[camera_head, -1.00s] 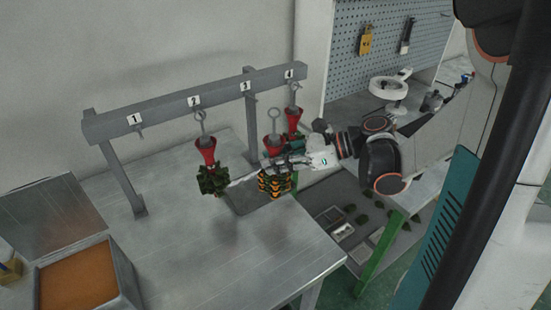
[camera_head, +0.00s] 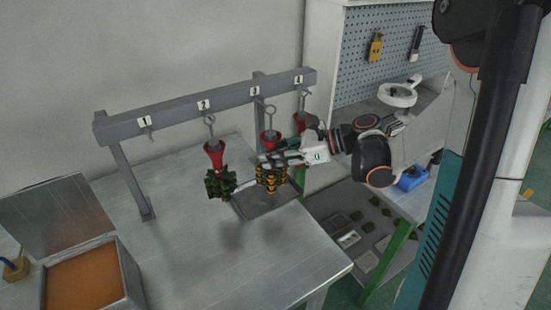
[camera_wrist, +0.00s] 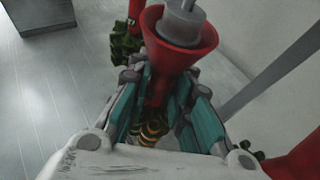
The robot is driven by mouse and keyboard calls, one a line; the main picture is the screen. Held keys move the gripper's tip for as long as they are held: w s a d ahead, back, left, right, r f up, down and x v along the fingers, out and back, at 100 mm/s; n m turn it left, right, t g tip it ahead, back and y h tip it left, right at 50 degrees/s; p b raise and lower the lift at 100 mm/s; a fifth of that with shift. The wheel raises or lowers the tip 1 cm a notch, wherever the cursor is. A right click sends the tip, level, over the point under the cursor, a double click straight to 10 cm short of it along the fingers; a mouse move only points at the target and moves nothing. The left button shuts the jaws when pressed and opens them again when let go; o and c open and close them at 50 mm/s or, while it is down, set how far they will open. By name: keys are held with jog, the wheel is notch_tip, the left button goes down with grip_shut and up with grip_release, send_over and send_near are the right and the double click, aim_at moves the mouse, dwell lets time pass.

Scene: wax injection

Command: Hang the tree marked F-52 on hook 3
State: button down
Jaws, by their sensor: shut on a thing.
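My gripper (camera_head: 267,157) is shut on the stem of a tree with a red cup (camera_head: 270,136) and orange-and-black pieces (camera_head: 271,179) below. It hangs upright in the grip, its metal ring (camera_head: 270,112) just right of and below the number 3 label (camera_head: 255,91). I cannot tell whether the ring touches hook 3. In the wrist view, the red cup (camera_wrist: 180,45) stands above the teal finger pads, and the orange pieces (camera_wrist: 152,132) show below. No F-52 mark is readable.
A tree with dark green pieces (camera_head: 220,184) hangs at hook 2, left of the held tree. Another red-cupped tree (camera_head: 300,122) hangs at hook 4, close behind my gripper. Hook 1 (camera_head: 150,134) is empty. A dark tray (camera_head: 255,207) lies on the table below.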

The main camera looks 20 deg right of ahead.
jog(key=shift+w+a+f, duration=0.1)
jog(key=shift+w+a, duration=0.1)
jog(key=shift+w, duration=0.6)
jog(key=shift+w+a, duration=0.15)
jog(key=shift+w, duration=0.65)
jog(key=shift+w+a+f+b, duration=0.2)
jog(key=shift+w+b, duration=0.1)
jog(key=shift+w, duration=0.3)
